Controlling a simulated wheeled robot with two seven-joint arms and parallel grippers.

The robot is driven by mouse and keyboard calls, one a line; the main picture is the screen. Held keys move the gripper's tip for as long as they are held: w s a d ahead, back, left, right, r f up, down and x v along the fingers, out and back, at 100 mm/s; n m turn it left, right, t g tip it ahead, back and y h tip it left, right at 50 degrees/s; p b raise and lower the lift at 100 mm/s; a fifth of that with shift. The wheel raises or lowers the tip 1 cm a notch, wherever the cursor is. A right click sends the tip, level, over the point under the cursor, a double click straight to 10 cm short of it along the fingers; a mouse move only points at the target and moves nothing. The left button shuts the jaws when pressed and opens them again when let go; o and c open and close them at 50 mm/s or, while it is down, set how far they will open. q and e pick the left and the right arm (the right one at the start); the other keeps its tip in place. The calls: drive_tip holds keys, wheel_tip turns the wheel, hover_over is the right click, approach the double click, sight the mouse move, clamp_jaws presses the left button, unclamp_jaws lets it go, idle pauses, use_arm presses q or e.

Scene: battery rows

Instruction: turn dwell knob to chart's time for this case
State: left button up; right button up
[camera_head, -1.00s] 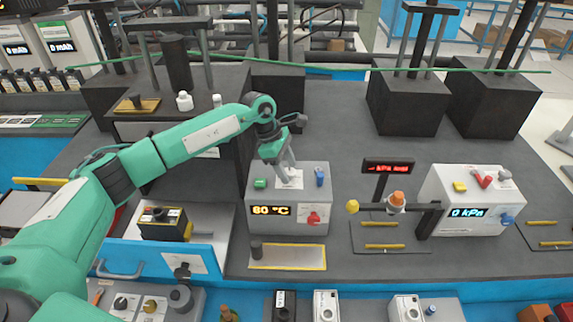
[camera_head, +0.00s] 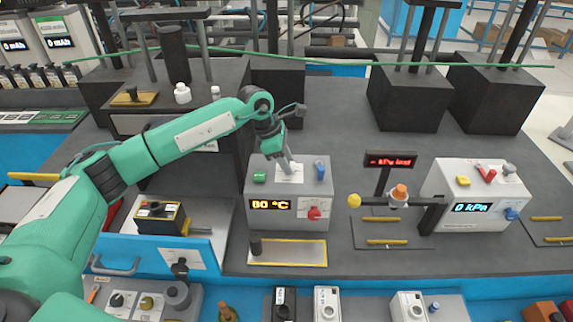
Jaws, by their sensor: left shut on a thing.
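A grey box (camera_head: 268,222) with a lit temperature display (camera_head: 270,205) stands on the dark worktop in the middle. The display seems to read 80 °C. On its top is a white dial plate (camera_head: 290,177), between a green part (camera_head: 260,177) and a blue part (camera_head: 320,169). A red knob (camera_head: 314,213) is on the front face. My left gripper (camera_head: 288,166) points down onto the white plate and is shut on what I take to be the dwell knob there. The fingers hide that knob and its setting. My right gripper is not in view. No readable chart shows.
A bordered tray (camera_head: 300,254) lies in front of the box. To the right stand a red-lit sign (camera_head: 390,160), a post with a yellow-tipped crossbar (camera_head: 354,201) and a white kPa box (camera_head: 470,190). Dark blocks stand behind. An open blue drawer (camera_head: 130,250) is below my left arm.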

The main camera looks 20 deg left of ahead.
use_arm(q)
drive_tip(key=n+t+b, duration=0.1)
drive_tip(key=n+b, duration=0.1)
drive_tip(key=n+t+b, duration=0.1)
drive_tip(key=n+b, duration=0.2)
drive_tip(key=shift+s+d+f+n+y, duration=0.1)
drive_tip(key=shift+s+f+n+y, duration=0.1)
drive_tip(key=shift+n+y, duration=0.15)
drive_tip(key=n+y+b, duration=0.1)
drive_tip(key=n+b, duration=0.2)
drive_tip(key=shift+d+r+t, duration=0.1)
drive_tip(key=shift+r+t, duration=0.05)
drive_tip(key=shift+t, duration=0.25)
drive_tip(key=shift+r+n+b, duration=0.1)
drive_tip(key=shift+n+b, duration=0.3)
drive_tip(key=shift+n, duration=0.05)
drive_tip(key=o, duration=1)
drive_tip(key=shift+c, duration=0.2)
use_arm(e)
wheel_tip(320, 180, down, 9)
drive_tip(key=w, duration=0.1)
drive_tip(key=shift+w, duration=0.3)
use_arm(q)
drive_tip(key=shift+s, duration=0.1)
